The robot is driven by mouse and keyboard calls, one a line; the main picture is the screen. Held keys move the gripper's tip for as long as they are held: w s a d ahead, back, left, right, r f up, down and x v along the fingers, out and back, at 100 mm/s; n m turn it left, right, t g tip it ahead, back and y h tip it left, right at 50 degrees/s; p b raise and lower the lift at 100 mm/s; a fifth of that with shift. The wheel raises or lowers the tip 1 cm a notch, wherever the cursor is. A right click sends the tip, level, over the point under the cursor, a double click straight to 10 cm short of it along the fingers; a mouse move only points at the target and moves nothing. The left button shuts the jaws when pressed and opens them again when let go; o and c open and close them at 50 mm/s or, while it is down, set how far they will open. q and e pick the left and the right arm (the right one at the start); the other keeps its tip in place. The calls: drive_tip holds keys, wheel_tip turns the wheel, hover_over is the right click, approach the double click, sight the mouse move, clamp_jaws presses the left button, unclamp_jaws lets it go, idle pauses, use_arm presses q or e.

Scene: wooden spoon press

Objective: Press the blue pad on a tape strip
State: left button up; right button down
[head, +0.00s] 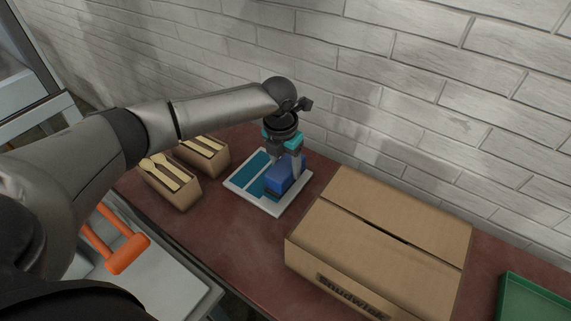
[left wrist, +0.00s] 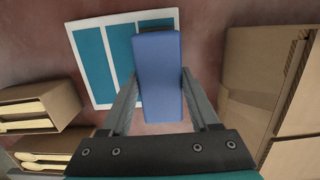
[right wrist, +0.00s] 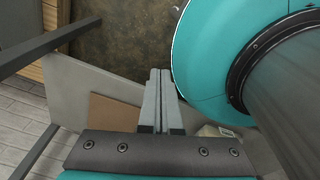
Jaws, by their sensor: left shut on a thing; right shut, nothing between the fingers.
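The blue pad (head: 284,174) is a block held between the fingers of my left gripper (head: 287,162). In the left wrist view the pad (left wrist: 159,75) sits between both fingers, over the right side of the white board (left wrist: 82,66) with its teal tape strips (left wrist: 92,64). In the head view the board (head: 237,186) lies flat on the table, with the pad at its right part. I cannot tell whether the pad touches the strip beneath it. My right gripper (right wrist: 160,100) is shut and empty, away from the table objects.
A large closed cardboard box (head: 384,245) stands right of the board. Two small cardboard boxes with wooden spoons (head: 166,180) stand to its left. An orange mallet-like tool (head: 126,254) lies at the lower left. A green tray (head: 533,300) is at the far right; a brick wall is behind.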

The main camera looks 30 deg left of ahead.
use_arm(q)
drive_tip(key=shift+r+p, duration=0.55)
drive_tip(key=shift+r, duration=0.15)
drive_tip(key=shift+r+p, duration=1.25)
drive_tip(key=shift+p, duration=0.15)
use_arm(e)
drive_tip(key=r, duration=0.1)
drive_tip(key=s+a+r, duration=0.1)
drive_tip(key=r, duration=0.2)
drive_tip(key=shift+s+a+r, duration=0.1)
drive_tip(key=shift+s+a, duration=0.15)
use_arm(q)
drive_tip(key=shift+f, duration=0.1)
use_arm(e)
drive_tip(key=shift+w+d, duration=0.2)
drive_tip(key=shift+d, duration=0.15)
use_arm(q)
drive_tip(key=shift+a, duration=0.1)
